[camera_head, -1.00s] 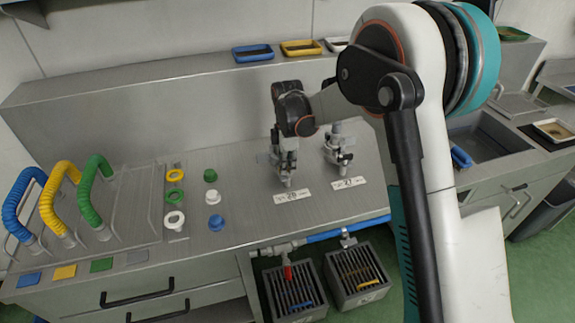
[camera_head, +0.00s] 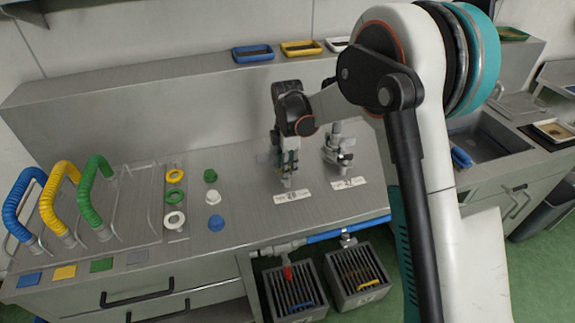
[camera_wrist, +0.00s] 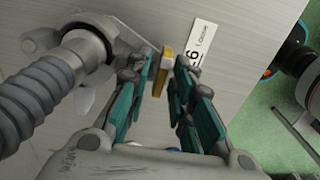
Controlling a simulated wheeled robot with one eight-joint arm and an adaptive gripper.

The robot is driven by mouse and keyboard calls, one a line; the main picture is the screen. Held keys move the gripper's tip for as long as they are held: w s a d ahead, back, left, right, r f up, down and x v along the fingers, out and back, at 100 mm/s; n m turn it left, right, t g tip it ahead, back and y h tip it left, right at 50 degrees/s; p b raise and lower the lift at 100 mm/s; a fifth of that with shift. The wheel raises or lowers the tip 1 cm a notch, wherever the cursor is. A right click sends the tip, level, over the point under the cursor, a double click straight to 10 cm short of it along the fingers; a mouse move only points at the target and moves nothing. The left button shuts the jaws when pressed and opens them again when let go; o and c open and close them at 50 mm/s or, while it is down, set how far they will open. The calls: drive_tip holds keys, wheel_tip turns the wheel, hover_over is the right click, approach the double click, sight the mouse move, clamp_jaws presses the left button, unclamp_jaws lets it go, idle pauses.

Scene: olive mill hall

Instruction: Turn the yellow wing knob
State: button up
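The yellow wing knob (camera_wrist: 163,72) shows in the wrist view as a narrow yellow bar between my fingertips. My gripper (camera_wrist: 162,82) is open around it, with teal pads on either side and a small gap visible. In the head view my gripper (camera_head: 286,168) points down at the left of two grey fittings on the counter, above a numbered label (camera_head: 292,197). The knob cannot be made out there, as my gripper covers that fitting.
A grey ribbed hose and winged fitting (camera_wrist: 85,55) stand close left of my fingers. The second fitting (camera_head: 338,150) is just right in the head view. Coloured hoses (camera_head: 97,195) and rings (camera_head: 174,197) lie left. Slatted crates (camera_head: 293,290) stand below the counter edge.

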idle(0.3)
wheel_tip(320, 180, up, 12)
idle(0.5)
drive_tip(key=shift+o, duration=0.4)
